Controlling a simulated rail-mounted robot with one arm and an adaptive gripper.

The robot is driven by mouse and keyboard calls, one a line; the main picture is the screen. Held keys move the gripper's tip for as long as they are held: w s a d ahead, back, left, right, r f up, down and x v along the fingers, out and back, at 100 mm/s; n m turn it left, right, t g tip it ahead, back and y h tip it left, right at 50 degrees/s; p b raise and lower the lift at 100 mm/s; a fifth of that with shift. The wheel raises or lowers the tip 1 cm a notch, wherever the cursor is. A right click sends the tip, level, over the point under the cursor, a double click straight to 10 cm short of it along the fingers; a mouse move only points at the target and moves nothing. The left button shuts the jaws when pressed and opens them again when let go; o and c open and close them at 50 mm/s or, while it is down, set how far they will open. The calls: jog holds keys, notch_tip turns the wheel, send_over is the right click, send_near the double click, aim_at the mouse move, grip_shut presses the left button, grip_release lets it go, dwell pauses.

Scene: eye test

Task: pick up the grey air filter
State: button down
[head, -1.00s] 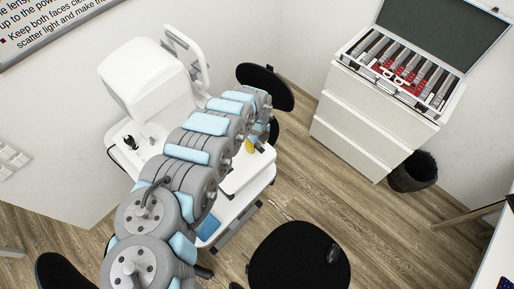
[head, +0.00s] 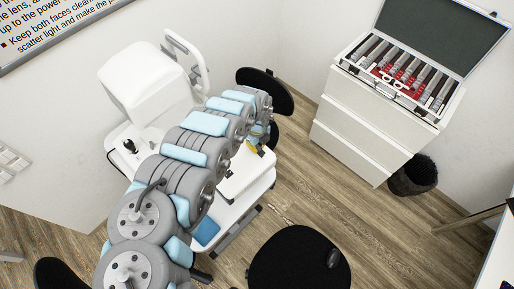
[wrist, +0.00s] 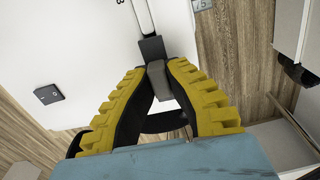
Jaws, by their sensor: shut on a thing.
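My gripper (wrist: 158,73) has two yellow-ribbed fingers with dark inner sides. In the wrist view its fingertips are closed on a small grey block, which I take to be the grey air filter (wrist: 157,82). A darker grey block (wrist: 152,48) sits directly beyond the fingertips, with a pale rod or strip running up from it. I cannot tell whether the two blocks are one piece. In the head view only a bit of yellow of my gripper (head: 253,149) shows beside the white table, and the filter is hidden behind my arm.
A white instrument (head: 143,75) stands on the white table (head: 232,182). Black stools stand behind and in front of it (head: 300,262). A white drawer cabinet (head: 358,125) bears an open lens case (head: 440,112). A black bin (head: 412,178) stands beside it. Wooden floor lies clear between.

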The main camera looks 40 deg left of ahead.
notch_tip(320, 180, up, 7)
jog(key=shift+a+r, duration=0.1)
jog(key=shift+a, duration=0.05)
jog(key=shift+r, duration=0.7)
